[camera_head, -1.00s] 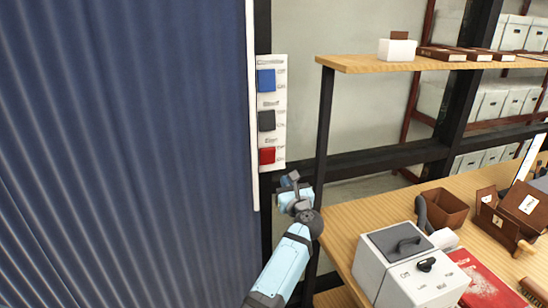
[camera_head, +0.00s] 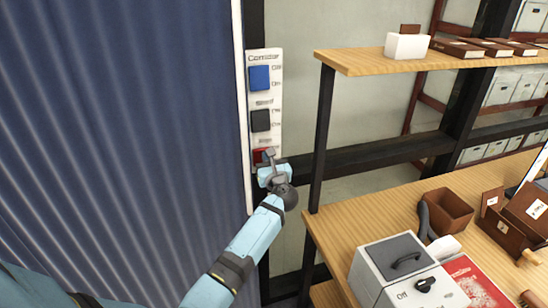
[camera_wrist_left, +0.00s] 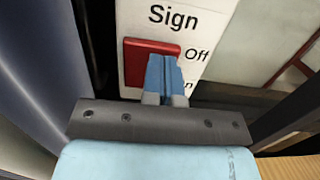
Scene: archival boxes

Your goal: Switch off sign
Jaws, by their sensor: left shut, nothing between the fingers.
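A white switch panel (camera_head: 264,98) stands upright beside the blue corrugated wall. It carries a blue switch (camera_head: 259,78), a black switch (camera_head: 260,120) and a red switch (camera_head: 260,155). In the left wrist view the red switch (camera_wrist_left: 140,58) sits under the word "Sign", with "Off" beside its upper part and a partly hidden label below. My left gripper (camera_head: 268,160) is shut and empty. Its fingertips (camera_wrist_left: 165,62) overlap the red switch's right part in the wrist view; I cannot tell if they touch. The switch's lower part is hidden. My right gripper is not in view.
A wooden shelf (camera_head: 365,62) with a black post (camera_head: 320,140) stands just right of the panel. Below it, a wooden worktop (camera_head: 345,222) holds a grey-white box with a handle (camera_head: 395,270) and a brown open box (camera_head: 450,208).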

